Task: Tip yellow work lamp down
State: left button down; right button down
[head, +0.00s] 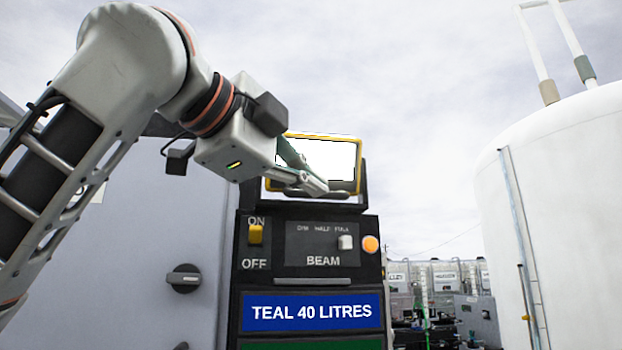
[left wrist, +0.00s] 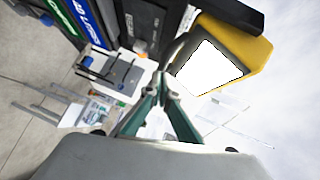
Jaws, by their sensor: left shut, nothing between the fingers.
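The yellow work lamp (head: 345,185) sits on top of the black control panel, its bright white face toward me. In the left wrist view the lamp's yellow housing (left wrist: 252,50) and lit face are close beyond the fingers. My left gripper (head: 318,188) is shut and empty, in front of the lamp's lower part. In the left wrist view the closed fingertips (left wrist: 162,78) are beside the lamp's lower left edge. I cannot tell whether they touch it. The gripper hides the lamp's left part in the head view. My right gripper is in neither view.
A grey cabinet (head: 140,260) stands to the left. A large white tank (head: 560,210) stands at right. Sky is open above.

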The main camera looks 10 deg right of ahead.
pick_arm(q)
jog(key=w+f+m+t+h+b, duration=0.1)
jog(key=w+f+m+t+b, duration=0.1)
jog(key=f, duration=0.1)
jog(key=shift+w+h, duration=0.3)
jog(key=shift+w, duration=0.1)
jog(key=shift+w+f+m+t+h, duration=0.2)
jog(key=shift+w+m+t+h, duration=0.3)
jog(key=shift+m, duration=0.4)
jog(key=shift+s, duration=0.1)
